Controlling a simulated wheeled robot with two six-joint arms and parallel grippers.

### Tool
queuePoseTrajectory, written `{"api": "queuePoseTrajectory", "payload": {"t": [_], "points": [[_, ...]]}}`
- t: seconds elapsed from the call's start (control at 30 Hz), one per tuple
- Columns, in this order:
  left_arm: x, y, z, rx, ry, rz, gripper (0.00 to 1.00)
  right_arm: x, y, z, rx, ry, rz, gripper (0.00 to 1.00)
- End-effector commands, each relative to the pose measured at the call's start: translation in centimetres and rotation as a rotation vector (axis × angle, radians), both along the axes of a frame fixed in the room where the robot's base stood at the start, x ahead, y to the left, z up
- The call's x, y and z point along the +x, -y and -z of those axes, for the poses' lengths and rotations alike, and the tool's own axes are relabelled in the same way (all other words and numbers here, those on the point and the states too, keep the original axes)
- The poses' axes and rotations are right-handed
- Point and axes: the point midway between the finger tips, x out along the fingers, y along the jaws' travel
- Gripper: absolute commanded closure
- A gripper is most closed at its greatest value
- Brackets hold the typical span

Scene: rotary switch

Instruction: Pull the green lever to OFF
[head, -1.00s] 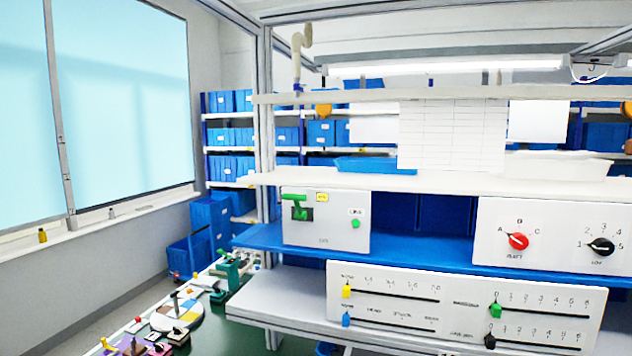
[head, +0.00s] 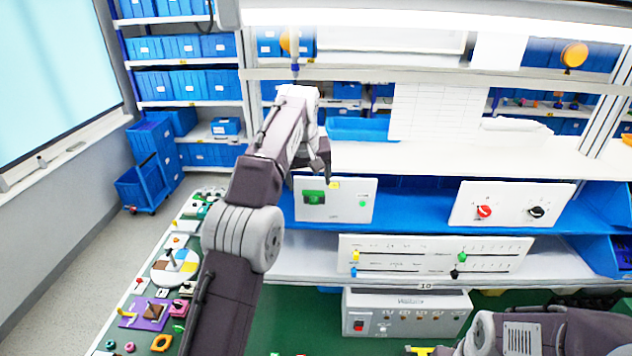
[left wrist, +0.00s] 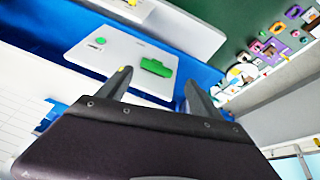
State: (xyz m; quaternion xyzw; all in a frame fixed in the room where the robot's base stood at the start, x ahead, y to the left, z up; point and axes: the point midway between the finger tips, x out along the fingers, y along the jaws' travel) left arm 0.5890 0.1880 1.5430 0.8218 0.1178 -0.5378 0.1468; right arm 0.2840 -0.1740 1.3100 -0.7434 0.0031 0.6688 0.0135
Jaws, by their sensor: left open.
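The green lever (head: 314,197) is on the left part of a white panel box (head: 345,212) on the blue shelf. In the left wrist view the green lever (left wrist: 157,67) shows on the white box (left wrist: 118,60), just beyond the fingers. My left gripper (head: 322,172) is open and empty, pointing down just above the box's upper left in the head view. It also shows in the left wrist view (left wrist: 158,80), with the lever seen between its fingertips; I cannot tell whether they touch it.
A box with red and black knobs (head: 512,204) stands to the right on the blue shelf. A slider panel (head: 435,254) is on the white shelf below. A white shelf (head: 420,157) runs above the lever box. My right arm is at the lower right.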

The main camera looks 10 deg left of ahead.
Motion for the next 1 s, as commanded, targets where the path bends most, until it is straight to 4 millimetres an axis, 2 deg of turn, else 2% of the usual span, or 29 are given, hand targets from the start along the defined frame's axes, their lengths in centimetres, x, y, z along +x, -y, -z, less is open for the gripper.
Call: {"api": "queuePoseTrajectory", "payload": {"t": [0.07, 0.2, 0.5, 0.63, 0.77, 0.97, 1.0], "points": [[0.1, 0.0, -0.3, -0.001, 0.002, -0.001, 0.25, 0.0, 0.0, -0.3, 0.000, 0.000, 0.000, 0.64], [0.3, 0.0, 0.4, 0.000, 0.000, -0.001, 0.25, 0.0, 0.0, 0.0, 0.000, 0.000, 0.000, 0.64], [2.5, -0.2, 5.7, 0.000, -0.002, -0.001, 0.25, 0.0, 0.0, 0.2, 0.000, 0.000, 0.000, 0.64], [3.3, -0.3, 7.3, 0.000, 0.000, -0.001, 0.25, 0.0, 0.0, -0.2, 0.000, 0.000, 0.000, 0.64], [3.6, -0.3, 8.0, -0.001, 0.002, -0.001, 0.25, 0.0, 0.0, -0.2, 0.000, 0.000, 0.000, 0.64], [3.6, -0.3, 8.1, 0.000, 0.003, -0.001, 0.25, 0.0, 0.0, -0.2, 0.000, 0.000, 0.000, 0.64], [3.6, -0.3, 8.1, 0.000, 0.003, -0.001, 0.31, 0.0, 0.0, -0.2, 0.000, 0.000, 0.000, 0.64]]}}
